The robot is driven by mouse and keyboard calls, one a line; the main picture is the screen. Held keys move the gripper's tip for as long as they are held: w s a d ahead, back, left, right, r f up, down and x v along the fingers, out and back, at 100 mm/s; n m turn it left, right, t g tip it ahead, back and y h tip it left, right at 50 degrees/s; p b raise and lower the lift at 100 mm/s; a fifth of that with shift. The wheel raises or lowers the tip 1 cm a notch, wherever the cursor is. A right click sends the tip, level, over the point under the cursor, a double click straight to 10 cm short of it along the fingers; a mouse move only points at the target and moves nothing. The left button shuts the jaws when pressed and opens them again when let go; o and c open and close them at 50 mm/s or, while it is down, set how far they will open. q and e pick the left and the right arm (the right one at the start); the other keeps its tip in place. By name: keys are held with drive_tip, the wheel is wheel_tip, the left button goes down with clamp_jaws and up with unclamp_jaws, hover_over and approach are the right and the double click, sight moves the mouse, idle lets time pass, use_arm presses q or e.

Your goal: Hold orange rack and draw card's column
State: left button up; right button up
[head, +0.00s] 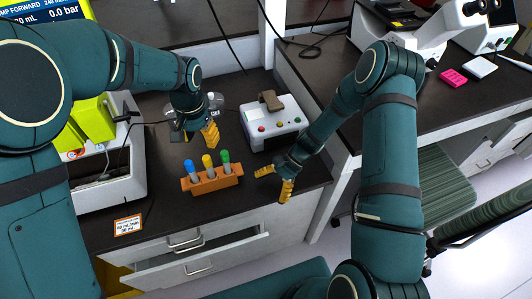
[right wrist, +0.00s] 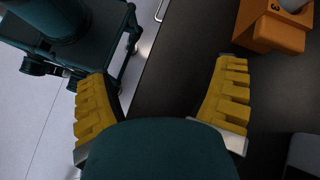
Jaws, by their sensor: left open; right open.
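An orange rack (head: 212,180) stands on the dark bench in the head view, with three upright columns in it: a blue-topped column (head: 190,168), a yellow-topped column (head: 207,163) and a green-topped column (head: 225,160). A white, orange-edged card (head: 128,226) lies near the bench's front edge, left of the rack; its small print seems to read 60 mL/min, 30 mL. My left gripper (head: 200,137) is open and empty behind the rack. My right gripper (head: 276,182) is open and empty, right of the rack. One end of the rack also shows in the right wrist view (right wrist: 270,32), clear of the fingers.
A white box with coloured buttons (head: 273,122) stands behind and right of the rack. A white machine with green parts (head: 115,165) stands at the left. A drawer (head: 195,262) below the bench is partly open. The bench between the card and the rack is clear.

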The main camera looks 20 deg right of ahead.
sight(239, 168)
drive_tip(key=w+r+m+t+y, duration=0.1)
drive_tip(key=w+m, duration=0.1)
drive_tip(key=w, duration=0.1)
drive_tip(key=w+d+r+m+t+y, duration=0.1)
drive_tip(key=w+r+m, duration=0.1)
drive_tip(key=w, duration=0.1)
drive_tip(key=w+r+m+t+y, duration=0.1)
drive_tip(key=w+r, duration=0.1)
drive_tip(key=w, duration=0.1)
drive_tip(key=shift+d+r+m+y, duration=0.25)
drive_tip(key=shift+d+m+y, duration=0.05)
drive_tip(key=shift+d+m, duration=0.1)
drive_tip(key=x, duration=1.2)
drive_tip(key=shift+r, duration=0.15)
drive_tip(key=shift+c, duration=0.3)
drive_tip(key=c, duration=1.3)
drive_tip(key=shift+c, duration=0.2)
